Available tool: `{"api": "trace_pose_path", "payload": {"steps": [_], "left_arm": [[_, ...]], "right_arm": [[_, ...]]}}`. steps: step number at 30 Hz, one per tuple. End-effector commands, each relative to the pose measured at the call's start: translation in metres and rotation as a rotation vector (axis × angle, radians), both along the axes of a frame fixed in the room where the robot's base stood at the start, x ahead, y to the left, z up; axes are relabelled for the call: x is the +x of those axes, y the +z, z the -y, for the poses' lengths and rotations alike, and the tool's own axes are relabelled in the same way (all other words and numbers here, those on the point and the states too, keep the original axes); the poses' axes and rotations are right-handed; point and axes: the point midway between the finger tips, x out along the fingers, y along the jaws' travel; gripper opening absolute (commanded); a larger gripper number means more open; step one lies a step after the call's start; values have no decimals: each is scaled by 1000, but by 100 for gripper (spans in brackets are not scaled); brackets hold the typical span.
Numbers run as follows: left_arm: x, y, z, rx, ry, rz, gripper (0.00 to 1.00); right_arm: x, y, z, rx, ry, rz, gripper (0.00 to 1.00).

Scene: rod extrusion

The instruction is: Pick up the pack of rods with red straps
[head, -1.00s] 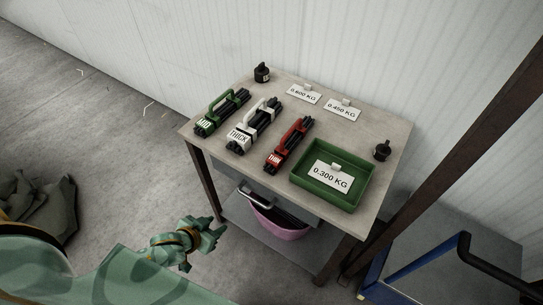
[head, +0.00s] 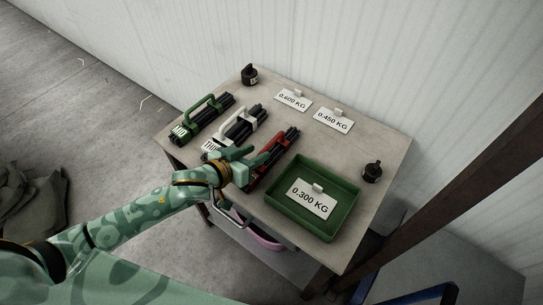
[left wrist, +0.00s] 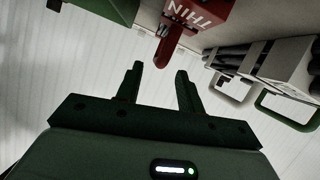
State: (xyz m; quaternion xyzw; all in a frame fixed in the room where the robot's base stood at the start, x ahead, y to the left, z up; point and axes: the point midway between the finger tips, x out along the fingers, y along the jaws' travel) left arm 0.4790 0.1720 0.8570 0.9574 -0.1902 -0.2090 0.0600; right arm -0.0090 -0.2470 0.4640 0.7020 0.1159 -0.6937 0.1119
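The pack of rods with red straps (head: 281,147) lies on the table, its near end partly hidden behind my left gripper in the head view. In the left wrist view its red end label reading "THIN" (left wrist: 190,14) and a red handle part (left wrist: 168,48) show just beyond the fingertips. My left gripper (head: 250,163) is at the near end of this pack. In the left wrist view its two fingers (left wrist: 160,72) are apart with nothing between them. My right gripper is not in view.
A white-strapped pack (head: 243,127) lies left of the red one, and a green-strapped pack (head: 203,120) lies farther left. A green tray (head: 341,226) with a "0.300 KG" card (head: 312,198) is on the right. Two black weights (head: 250,76) (head: 372,172) stand near the table's edges.

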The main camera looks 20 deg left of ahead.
Motion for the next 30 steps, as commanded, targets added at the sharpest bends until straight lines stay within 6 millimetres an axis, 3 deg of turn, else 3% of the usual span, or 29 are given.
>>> {"api": "trace_pose_path", "payload": {"steps": [9, 18, 22, 30], "left_arm": [[40, -16, 19, -1, -1, 0, 38], [45, -15, 21, 0, -1, 0, 38], [44, -15, 21, 0, -1, 0, 2], [45, -15, 21, -1, -1, 2, 0]], "right_arm": [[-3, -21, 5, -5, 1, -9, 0], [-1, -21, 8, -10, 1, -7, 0], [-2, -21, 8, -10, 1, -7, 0], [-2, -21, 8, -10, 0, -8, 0]]}}
